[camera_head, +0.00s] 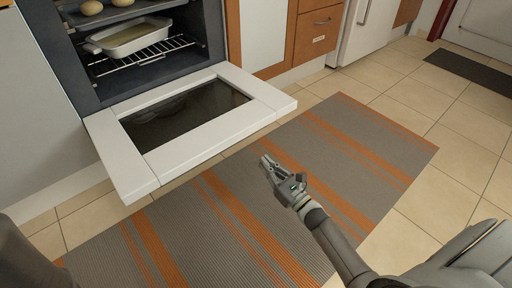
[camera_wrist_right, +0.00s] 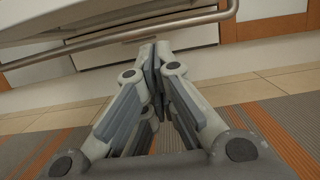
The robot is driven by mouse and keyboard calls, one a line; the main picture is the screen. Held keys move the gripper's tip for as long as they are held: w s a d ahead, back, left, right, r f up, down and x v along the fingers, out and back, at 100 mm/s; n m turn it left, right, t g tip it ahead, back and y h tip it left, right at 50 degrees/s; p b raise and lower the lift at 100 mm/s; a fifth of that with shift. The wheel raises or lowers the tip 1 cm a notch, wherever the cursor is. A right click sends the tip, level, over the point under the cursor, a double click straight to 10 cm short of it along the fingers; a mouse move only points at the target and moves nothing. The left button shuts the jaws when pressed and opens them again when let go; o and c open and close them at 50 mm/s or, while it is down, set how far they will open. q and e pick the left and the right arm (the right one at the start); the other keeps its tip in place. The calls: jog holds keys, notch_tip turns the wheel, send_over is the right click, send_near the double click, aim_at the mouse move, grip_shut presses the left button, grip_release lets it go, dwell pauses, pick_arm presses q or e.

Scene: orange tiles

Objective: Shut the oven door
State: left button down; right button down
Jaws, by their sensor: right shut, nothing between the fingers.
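The oven door (camera_head: 192,122) is white with a dark glass window and hangs fully open, roughly level, out from the dark oven (camera_head: 150,72). My right gripper (camera_head: 266,164) is shut and empty. In the head view it shows over the striped mat, just right of and nearer than the door's front edge, apart from it. In the right wrist view the closed fingers (camera_wrist_right: 154,50) point toward the door's underside and a metal bar handle (camera_wrist_right: 120,36) along its edge. My left gripper is not in view.
Inside the oven, a white dish (camera_head: 131,37) sits on a wire rack (camera_head: 150,58), with a tray of round items above. A grey and orange striped mat (camera_head: 330,150) covers the floor before the oven.

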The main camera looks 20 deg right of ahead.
jog(key=w+a+r+b, duration=0.1)
jog(key=w+r+b, duration=0.1)
jog(key=w+r, duration=0.3)
jog(key=shift+a, duration=0.2)
jog(key=shift+w+r, duration=0.1)
jog(key=shift+r, duration=0.1)
